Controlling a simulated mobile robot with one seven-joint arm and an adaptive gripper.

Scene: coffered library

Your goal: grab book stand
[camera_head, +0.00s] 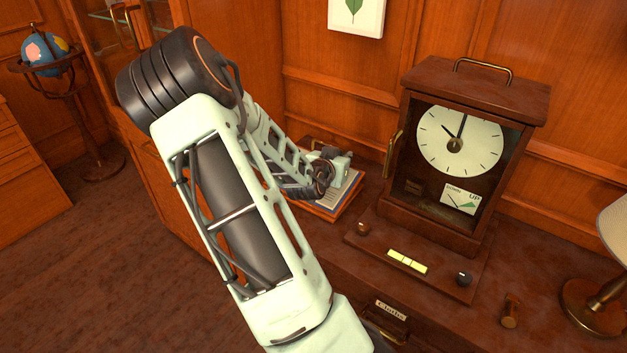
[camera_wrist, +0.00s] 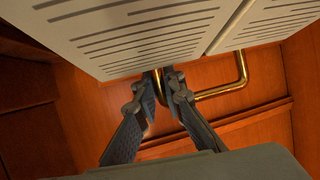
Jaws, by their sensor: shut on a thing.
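The book's printed pages (camera_wrist: 130,38) fill the top of that view. My gripper (camera_wrist: 165,84) is shut on a brass part of the stand, with its two fingers on either side of a short upright piece of rod. In the head view the book (camera_head: 349,193) lies on the cabinet top behind my arm. My wrist covers much of it, and the stand and fingertips are hidden there.
A dark wooden clock (camera_head: 450,210) with a brass side handle (camera_head: 393,153) stands close right of the book. A control panel with knobs (camera_head: 412,262) lies before it. A lamp (camera_head: 597,305) is at far right, a globe (camera_head: 45,52) at far left. Wood panelling stands behind.

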